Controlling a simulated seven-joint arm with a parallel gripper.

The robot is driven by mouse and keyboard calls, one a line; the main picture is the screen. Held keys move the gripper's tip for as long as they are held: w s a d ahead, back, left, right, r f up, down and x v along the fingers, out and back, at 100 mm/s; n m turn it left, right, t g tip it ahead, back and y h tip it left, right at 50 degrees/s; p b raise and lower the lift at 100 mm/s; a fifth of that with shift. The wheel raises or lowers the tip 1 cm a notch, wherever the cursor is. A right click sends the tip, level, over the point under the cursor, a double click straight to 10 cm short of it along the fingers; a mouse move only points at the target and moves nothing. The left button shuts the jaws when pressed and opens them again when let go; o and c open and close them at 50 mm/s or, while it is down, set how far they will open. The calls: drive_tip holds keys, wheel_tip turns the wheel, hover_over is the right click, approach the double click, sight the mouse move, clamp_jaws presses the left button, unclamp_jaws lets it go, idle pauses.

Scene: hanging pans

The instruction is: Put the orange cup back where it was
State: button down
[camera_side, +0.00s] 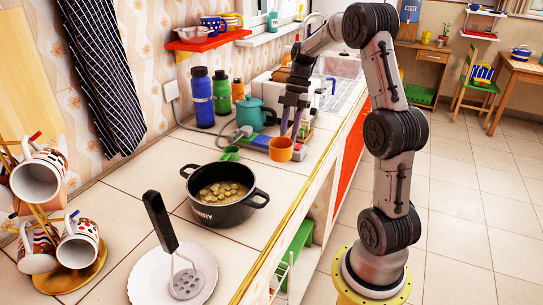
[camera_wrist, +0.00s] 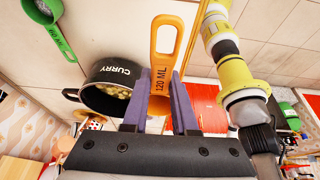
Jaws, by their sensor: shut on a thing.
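The orange cup (camera_side: 281,149) is a measuring cup with a flat, looped handle marked 120 ML. My gripper (camera_side: 290,132) is above the counter, pointing down, with the cup at its fingertips. In the wrist view the orange cup (camera_wrist: 163,45) sits between the two purple fingers of my gripper (camera_wrist: 161,78), which are shut on it.
A black CURRY pot (camera_side: 222,214) of food stands in front, left of the cup. A teal kettle (camera_side: 254,113) and bottles (camera_side: 200,98) stand behind. The counter's right edge is close.

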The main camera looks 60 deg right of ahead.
drive_tip(key=w+d+f, duration=0.1)
drive_tip(key=w+f, duration=0.1)
drive_tip(key=w+d+f, duration=0.4)
drive_tip(key=shift+w+f, duration=0.3)
drive_tip(key=shift+w, duration=0.05)
drive_tip(key=shift+w+d+f, duration=0.3)
drive_tip(key=shift+w+f, duration=0.1)
drive_tip(key=shift+f, duration=1.7)
drive_tip(key=shift+f, duration=0.15)
drive_tip(key=c, duration=0.7)
unclamp_jaws()
